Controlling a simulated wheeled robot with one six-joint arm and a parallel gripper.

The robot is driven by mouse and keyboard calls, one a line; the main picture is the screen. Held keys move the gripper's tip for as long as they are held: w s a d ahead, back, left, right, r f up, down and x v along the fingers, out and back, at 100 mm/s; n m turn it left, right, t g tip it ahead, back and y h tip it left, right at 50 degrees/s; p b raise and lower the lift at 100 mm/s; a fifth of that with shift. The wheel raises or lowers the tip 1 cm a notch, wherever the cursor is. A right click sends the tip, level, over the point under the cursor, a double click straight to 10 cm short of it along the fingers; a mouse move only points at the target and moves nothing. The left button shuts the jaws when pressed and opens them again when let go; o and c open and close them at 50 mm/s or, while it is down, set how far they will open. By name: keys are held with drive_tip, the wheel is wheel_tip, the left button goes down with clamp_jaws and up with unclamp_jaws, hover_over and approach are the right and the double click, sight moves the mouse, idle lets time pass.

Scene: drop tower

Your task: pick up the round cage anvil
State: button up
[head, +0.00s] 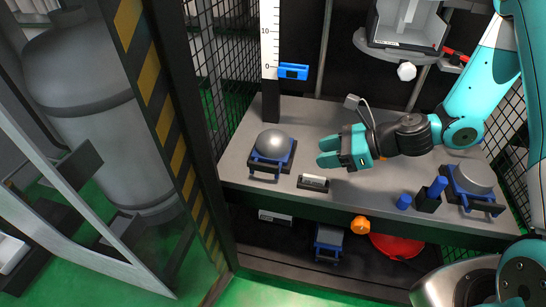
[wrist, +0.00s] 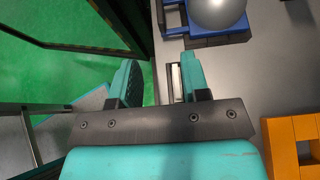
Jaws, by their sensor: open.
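A grey domed anvil (head: 272,143) sits on a blue and black base with a dark handle at its front, on the left of the grey bench; it looks like the round cage anvil. In the wrist view the dome (wrist: 218,12) is at the top edge, partly cut off, beyond my right-hand finger. My gripper (head: 326,153) is open and empty, to the right of the dome and apart from it. In the wrist view the gripper (wrist: 158,80) shows both fingers spread, with the bench edge and green floor behind them.
A small black and white block (head: 313,183) lies at the bench's front edge. A flatter grey anvil (head: 474,178) and blue pieces (head: 404,202) stand at the right. A ruler post (head: 270,50) rises behind. An orange piece (wrist: 292,145) shows lower right in the wrist view.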

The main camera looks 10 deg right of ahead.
drive_tip(key=b, duration=0.3)
approach(263, 164)
drive_tip(key=x, duration=0.3)
drive_tip(key=shift+a+f, duration=0.1)
drive_tip(key=shift+f, duration=0.4)
drive_tip(key=shift+r+b+x, duration=0.1)
drive_tip(key=shift+b+x, duration=0.45)
drive_tip(key=shift+x, duration=1.05)
drive_tip(key=shift+r+b+x, duration=0.15)
drive_tip(key=shift+b+x, duration=0.35)
drive_tip(key=shift+x, duration=1.05)
drive_tip(key=shift+a, duration=0.1)
clamp_jaws()
drive_tip(key=shift+w+r, duration=0.1)
drive_tip(key=shift+r, duration=0.05)
